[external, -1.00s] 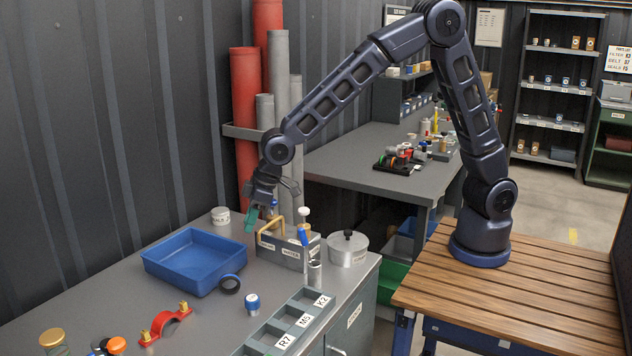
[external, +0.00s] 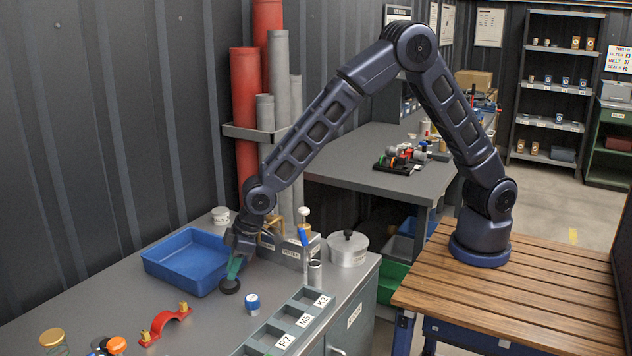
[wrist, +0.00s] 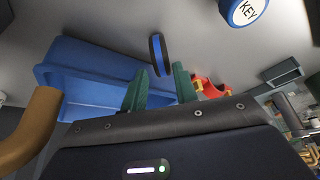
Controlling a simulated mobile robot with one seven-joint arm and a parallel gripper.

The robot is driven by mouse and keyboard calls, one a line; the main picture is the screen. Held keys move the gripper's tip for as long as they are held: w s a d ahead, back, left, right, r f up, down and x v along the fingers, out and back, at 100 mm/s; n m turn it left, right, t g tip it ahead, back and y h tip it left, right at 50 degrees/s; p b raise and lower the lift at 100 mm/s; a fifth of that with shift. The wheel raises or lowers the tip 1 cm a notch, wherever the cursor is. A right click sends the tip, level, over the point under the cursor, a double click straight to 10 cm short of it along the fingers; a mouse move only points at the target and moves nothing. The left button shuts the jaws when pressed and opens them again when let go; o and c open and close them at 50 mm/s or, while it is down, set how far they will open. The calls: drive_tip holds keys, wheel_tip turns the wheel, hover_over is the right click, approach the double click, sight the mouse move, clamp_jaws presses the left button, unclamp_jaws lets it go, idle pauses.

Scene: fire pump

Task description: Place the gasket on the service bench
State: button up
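A black ring with a blue band, which looks like the gasket (external: 230,286), is at the grey bench (external: 185,326), just right of the blue tray. It also shows in the wrist view (wrist: 159,55), just beyond my fingertips and in line with the gap between them. My gripper (external: 234,269) points down right above the ring. Its green fingers are apart and empty in the wrist view (wrist: 158,88). Whether a fingertip touches the ring I cannot tell. Which surface is the service bench is not labelled.
The blue tray (external: 186,262) is close left of my gripper. A labelled grey caddy (external: 291,254) and silver pot (external: 347,249) stand right. A blue-white knob (external: 252,303), red clamp (external: 165,323) and slotted tray (external: 290,324) lie in front. Another grey bench (external: 370,165) stands behind.

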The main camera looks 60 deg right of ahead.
sight(228, 293)
drive_tip(key=x, duration=0.5)
drive_tip(key=shift+a, duration=0.2)
drive_tip(key=shift+r, duration=0.1)
clamp_jaws()
drive_tip(key=shift+r, duration=0.1)
wheel_tip(228, 293, up, 20)
drive_tip(key=w+d+f, duration=0.4)
drive_tip(key=d, duration=0.6)
drive_tip(key=w+d+f, duration=0.3)
drive_tip(key=d+f, duration=0.1)
drive_tip(key=d, duration=0.7)
drive_tip(key=w+d+f, duration=0.4)
drive_tip(key=d, duration=0.6)
drive_tip(key=s+d+f+m+h, duration=0.1)
drive_tip(key=d+f+m, duration=0.3)
drive_tip(key=d+f, duration=0.6)
drive_tip(key=s+d+f+m+t+h, duration=0.1)
drive_tip(key=d+f+m, duration=0.4)
drive_tip(key=d+f, duration=0.6)
drive_tip(key=s+d+h, duration=0.1)
drive_tip(key=d, duration=0.5)
drive_tip(key=shift+s+d, duration=0.2)
drive_tip(key=shift+d, duration=0.15)
